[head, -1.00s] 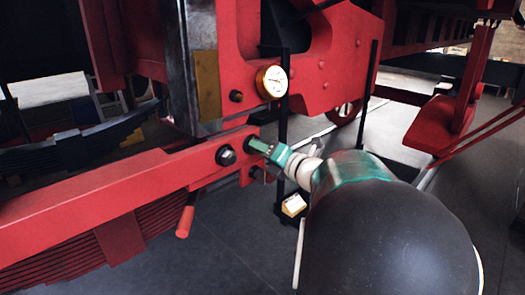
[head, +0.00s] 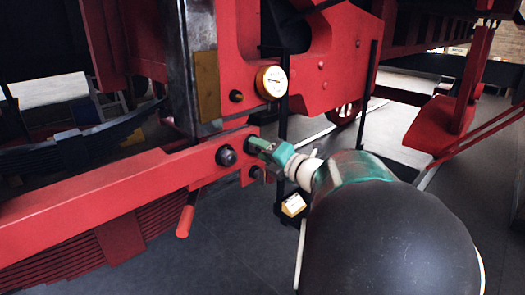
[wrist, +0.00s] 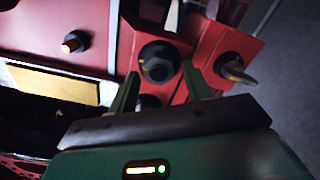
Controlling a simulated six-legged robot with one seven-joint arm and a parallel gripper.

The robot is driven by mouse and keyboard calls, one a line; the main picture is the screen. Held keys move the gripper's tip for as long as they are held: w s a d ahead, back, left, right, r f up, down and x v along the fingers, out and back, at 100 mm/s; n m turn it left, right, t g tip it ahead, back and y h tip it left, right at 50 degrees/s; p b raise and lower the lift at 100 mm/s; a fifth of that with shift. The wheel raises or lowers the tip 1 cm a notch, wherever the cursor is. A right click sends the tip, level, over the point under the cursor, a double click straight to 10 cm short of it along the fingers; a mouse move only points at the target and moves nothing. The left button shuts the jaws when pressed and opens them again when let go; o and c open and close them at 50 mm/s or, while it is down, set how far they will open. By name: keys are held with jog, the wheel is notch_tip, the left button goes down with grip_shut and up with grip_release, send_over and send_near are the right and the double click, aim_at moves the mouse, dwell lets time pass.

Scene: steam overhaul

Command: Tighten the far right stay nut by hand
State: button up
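The far right stay nut is dark and sits at the right end of the red beam (head: 100,198). In the head view my gripper (head: 257,144) is at this nut and mostly hides it. In the wrist view the nut (wrist: 158,62) shows in the gap between my two green fingertips. The fingers are apart, with a narrow space visible on each side of the nut, so my gripper looks open around or just short of it. Contact cannot be told. Another dark nut (head: 226,156) sits to the left on the beam.
A round gauge (head: 271,82) and a small bolt (head: 236,96) are above the beam. A red handle (head: 186,221) hangs below it. In the wrist view another dark nut (wrist: 230,65) lies close to the right finger. Grey floor (head: 235,250) is open below.

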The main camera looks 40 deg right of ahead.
jog(key=shift+w, duration=0.15)
jog(key=s, duration=1.4)
jog(key=shift+d, duration=0.2)
jog(key=shift+w, duration=0.1)
